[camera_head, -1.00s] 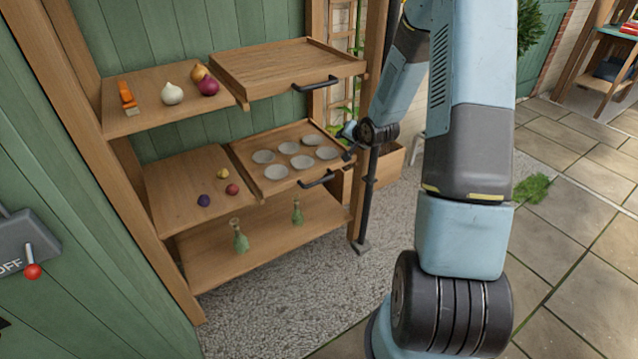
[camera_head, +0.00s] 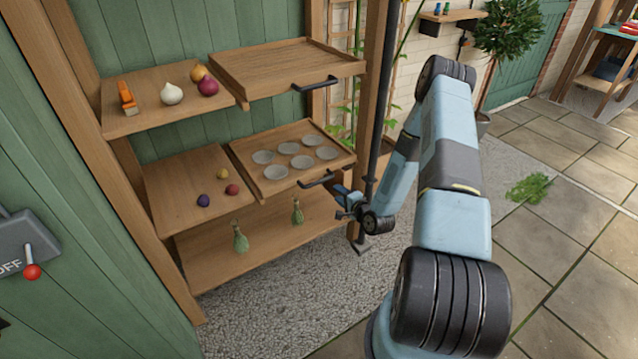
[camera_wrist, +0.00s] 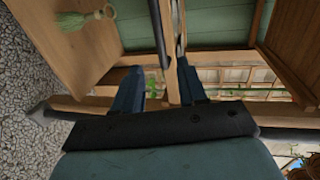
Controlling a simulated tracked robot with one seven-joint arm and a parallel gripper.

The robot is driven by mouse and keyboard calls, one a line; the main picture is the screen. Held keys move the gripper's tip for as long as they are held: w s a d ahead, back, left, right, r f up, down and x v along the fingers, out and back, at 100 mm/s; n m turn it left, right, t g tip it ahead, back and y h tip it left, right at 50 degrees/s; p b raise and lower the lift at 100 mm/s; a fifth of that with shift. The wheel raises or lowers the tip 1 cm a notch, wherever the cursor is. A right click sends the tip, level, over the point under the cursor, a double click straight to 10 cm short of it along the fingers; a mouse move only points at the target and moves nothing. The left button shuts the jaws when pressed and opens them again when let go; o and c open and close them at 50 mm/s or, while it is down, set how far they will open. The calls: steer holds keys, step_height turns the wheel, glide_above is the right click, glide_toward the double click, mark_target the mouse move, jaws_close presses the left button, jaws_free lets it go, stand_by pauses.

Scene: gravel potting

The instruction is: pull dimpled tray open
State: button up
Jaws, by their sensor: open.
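The dimpled tray (camera_head: 290,185) sits on the middle shelf level in the head view, with several grey round dimples and a black bar handle (camera_head: 317,180) on its front edge. My gripper (camera_head: 343,202) is open near the right end of this handle, slightly below it. In the wrist view, my two dark blue fingers (camera_wrist: 161,66) stand apart, with a dark bar and a light wooden edge running between or beyond them. Whether they touch the handle cannot be told.
A plain wooden tray (camera_head: 285,65) with its own black handle is above. Vegetables lie on the upper left board and small balls on the middle left board. Two green bottles (camera_head: 240,238) stand on the bottom shelf. A dark post (camera_head: 378,90) rises beside my gripper.

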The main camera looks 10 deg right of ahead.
mark_target(321, 182)
steer(key=x, duration=1.3)
steer(key=shift+w+a+f, duration=0.15)
steer(key=shift+w+f, duration=0.1)
steer(key=shift+c, duration=0.4)
jaws_close()
